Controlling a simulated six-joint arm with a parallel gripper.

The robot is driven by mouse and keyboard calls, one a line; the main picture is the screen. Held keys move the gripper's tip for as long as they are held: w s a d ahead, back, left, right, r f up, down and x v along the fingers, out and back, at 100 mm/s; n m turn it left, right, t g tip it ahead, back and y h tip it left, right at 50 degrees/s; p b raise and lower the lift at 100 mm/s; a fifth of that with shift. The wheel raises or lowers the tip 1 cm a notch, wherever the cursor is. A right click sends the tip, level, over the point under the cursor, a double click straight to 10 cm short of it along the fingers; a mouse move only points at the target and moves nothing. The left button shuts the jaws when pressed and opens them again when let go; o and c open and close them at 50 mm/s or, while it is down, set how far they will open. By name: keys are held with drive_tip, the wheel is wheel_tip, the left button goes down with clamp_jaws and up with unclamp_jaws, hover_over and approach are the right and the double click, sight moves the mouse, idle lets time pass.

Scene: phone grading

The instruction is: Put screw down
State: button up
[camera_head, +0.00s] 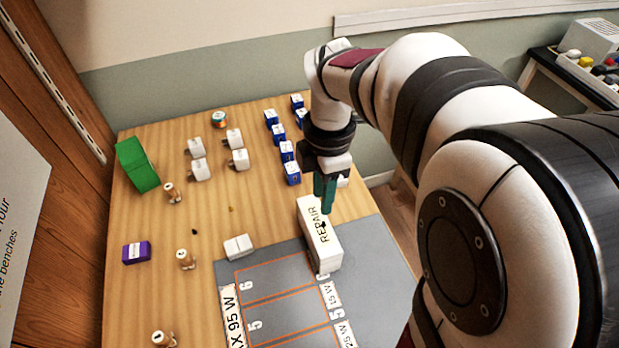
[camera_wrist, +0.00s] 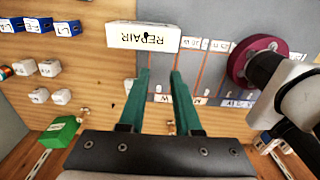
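The REPAIR box (camera_head: 331,258) is a long white box at the back edge of the grey mat. A small dark piece, likely the screw (camera_head: 323,225), sits on its lettered top, just below my fingertips. In the wrist view the dark piece (camera_wrist: 147,35) shows against the lettering of the white box (camera_wrist: 115,37), beyond the fingertips. My gripper (camera_head: 325,208) points down over the box. Its teal fingers (camera_wrist: 161,71) are apart with nothing held between them. Whether the piece lies flat or stands in an opening is too small to tell.
A grey mat (camera_head: 219,270) with orange-lined cells and wattage labels lies in front. Blue boxes (camera_head: 293,173), white blocks (camera_head: 239,159), a green box (camera_head: 137,164), a purple box (camera_head: 136,253) and wooden pegs (camera_head: 187,260) stand on the table. Dark and yellowish bits lie near its middle.

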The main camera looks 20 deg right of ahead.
drive_tip(key=s+a+m, duration=0.3)
drive_tip(key=s+m, duration=0.5)
drive_tip(key=m, duration=0.3)
drive_tip(key=s+a+m+y, duration=0.1)
drive_tip(key=s+a+m, duration=0.3)
drive_tip(key=s+m, duration=0.5)
drive_tip(key=f+m, duration=0.1)
drive_tip(key=m, duration=0.2)
drive_tip(key=shift+s+a+m, duration=0.15)
drive_tip(key=shift+s+m, duration=0.15)
drive_tip(key=shift+o, duration=0.8)
drive_tip(key=shift+w+r, duration=0.1)
